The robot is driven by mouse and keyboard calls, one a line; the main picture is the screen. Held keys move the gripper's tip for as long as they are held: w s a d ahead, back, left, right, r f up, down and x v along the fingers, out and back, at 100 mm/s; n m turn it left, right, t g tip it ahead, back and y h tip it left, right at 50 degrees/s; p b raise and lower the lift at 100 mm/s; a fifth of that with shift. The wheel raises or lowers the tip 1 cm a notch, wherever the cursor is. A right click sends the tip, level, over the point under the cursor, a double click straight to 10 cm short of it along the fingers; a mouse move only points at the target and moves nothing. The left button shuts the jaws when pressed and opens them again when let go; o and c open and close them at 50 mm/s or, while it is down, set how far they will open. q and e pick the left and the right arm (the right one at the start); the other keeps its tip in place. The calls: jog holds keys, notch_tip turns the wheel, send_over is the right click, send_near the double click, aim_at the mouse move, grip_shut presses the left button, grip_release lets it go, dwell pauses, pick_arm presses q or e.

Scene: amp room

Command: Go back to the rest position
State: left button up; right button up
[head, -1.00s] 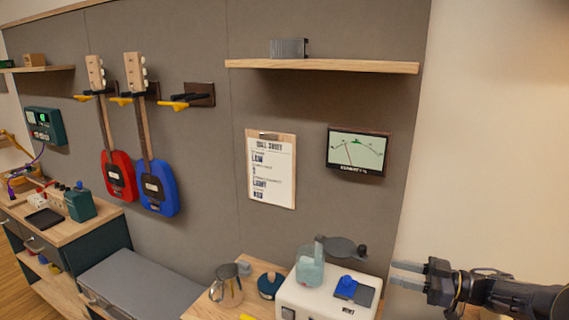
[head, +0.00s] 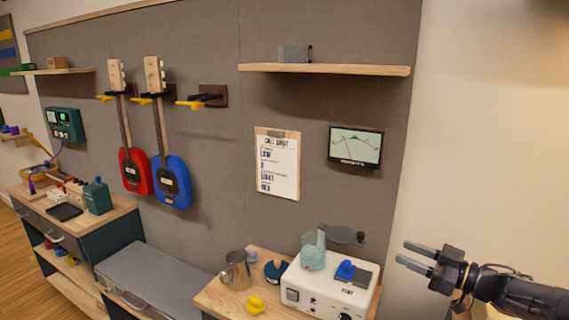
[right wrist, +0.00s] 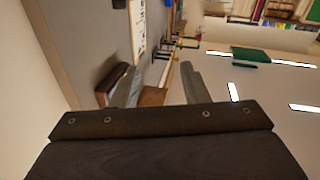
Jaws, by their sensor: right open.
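My right gripper (head: 418,256) is at the right of the head view, in front of the cream wall. Its two fingers are apart with nothing between them. It is to the right of the white machine (head: 312,290) and touches nothing. In the right wrist view its fingers (right wrist: 160,88) stand apart, with the room visible between them. My left gripper is in neither view.
The white machine stands on a wooden counter (head: 222,300) with a metal pitcher (head: 236,270) and a yellow object (head: 255,305). A red guitar (head: 135,172) and a blue guitar (head: 171,182) hang on the grey wall. A shelf (head: 330,70) and a screen (head: 355,146) are above the machine.

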jog(key=s+d+r+m+t+h, duration=0.1)
jog(key=d+r+m+t+h, duration=0.45)
jog(key=r+m+h, duration=0.35)
jog(key=s+f+m+g+h, duration=0.2)
jog(key=s+m+h, duration=0.1)
jog(key=s+h, duration=0.35)
jog(key=s+a+f+g+y, duration=0.1)
jog(key=s+a+f+g, duration=0.2)
jog(key=s, duration=0.5)
jog(key=s+a+f+g+y, duration=0.2)
jog(key=s+a+f, duration=0.4)
jog(key=s, duration=0.3)
jog(key=s+a+f+m+g+y, duration=0.1)
jog(key=s+a+f+g, duration=0.3)
jog(key=s, duration=0.5)
jog(key=shift+s+a+f+y, duration=0.25)
jog(key=shift+a+f+y, duration=0.3)
jog(key=shift+a+f, duration=0.25)
